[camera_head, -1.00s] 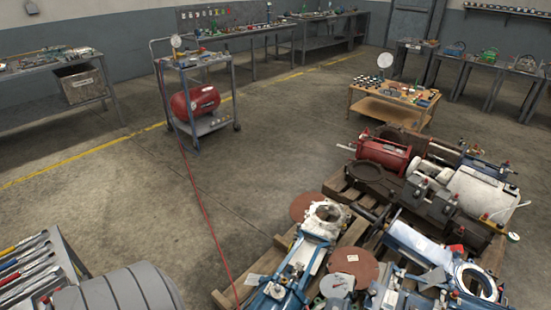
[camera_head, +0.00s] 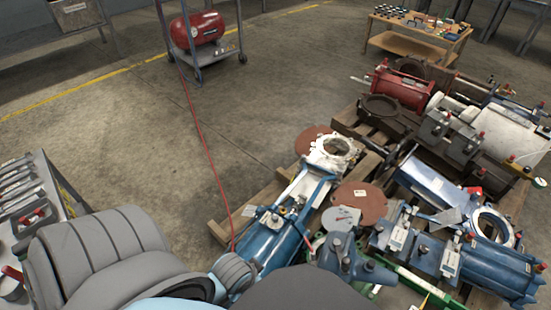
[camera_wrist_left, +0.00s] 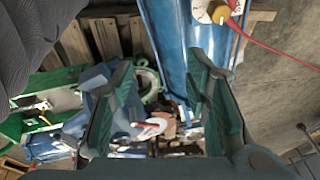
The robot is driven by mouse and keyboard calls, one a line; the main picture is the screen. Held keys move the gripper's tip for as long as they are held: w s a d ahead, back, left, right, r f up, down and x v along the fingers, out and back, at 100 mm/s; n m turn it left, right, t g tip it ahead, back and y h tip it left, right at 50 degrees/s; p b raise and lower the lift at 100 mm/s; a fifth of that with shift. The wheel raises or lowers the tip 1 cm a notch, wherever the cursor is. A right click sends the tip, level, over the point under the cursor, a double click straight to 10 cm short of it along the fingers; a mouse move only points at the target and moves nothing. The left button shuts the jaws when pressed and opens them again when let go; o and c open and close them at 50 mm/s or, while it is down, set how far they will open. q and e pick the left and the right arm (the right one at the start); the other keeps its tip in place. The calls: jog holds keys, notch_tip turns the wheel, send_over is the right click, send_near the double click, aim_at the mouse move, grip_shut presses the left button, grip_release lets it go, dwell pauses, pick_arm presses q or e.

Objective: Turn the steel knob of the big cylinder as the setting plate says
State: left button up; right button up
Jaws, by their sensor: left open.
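A long blue cylinder (camera_head: 262,245) with a white flanged end (camera_head: 331,152) lies on the wooden pallet in the head view. Small fittings and a pale plate (camera_head: 249,211) are near its top; I cannot read any setting or single out the steel knob. My left gripper (camera_wrist_left: 160,72) is open and empty in front of this blue body. My right gripper is not in view.
More machinery crowds the pallet: a red cylinder (camera_head: 404,88), a white motor (camera_head: 500,140) and another blue cylinder (camera_head: 425,180). A red hose (camera_head: 207,150) crosses the floor from the red tank (camera_head: 197,28). A tool bench (camera_head: 35,200) stands at left.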

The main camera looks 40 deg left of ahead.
pick_arm(q)
jog(key=w+b, duration=0.3)
jog(key=n+g+b, duration=0.3)
jog(key=n, duration=0.7)
send_over(275, 217)
jog(key=f, duration=0.1)
jog(key=shift+h, duration=0.5)
notch_tip(275, 217, down, 5)
jog(key=b, duration=0.3)
jog(key=shift+r, duration=0.2)
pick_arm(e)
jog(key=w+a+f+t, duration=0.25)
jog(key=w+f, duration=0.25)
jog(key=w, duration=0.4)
pick_arm(q)
notch_tip(275, 217, down, 2)
jog(key=shift+f+b, duration=0.2)
jog(key=shift+b, duration=0.8)
notch_tip(275, 217, down, 3)
jog(key=shift+r+b, duration=0.1)
jog(key=shift+b, duration=1)
grip_shut()
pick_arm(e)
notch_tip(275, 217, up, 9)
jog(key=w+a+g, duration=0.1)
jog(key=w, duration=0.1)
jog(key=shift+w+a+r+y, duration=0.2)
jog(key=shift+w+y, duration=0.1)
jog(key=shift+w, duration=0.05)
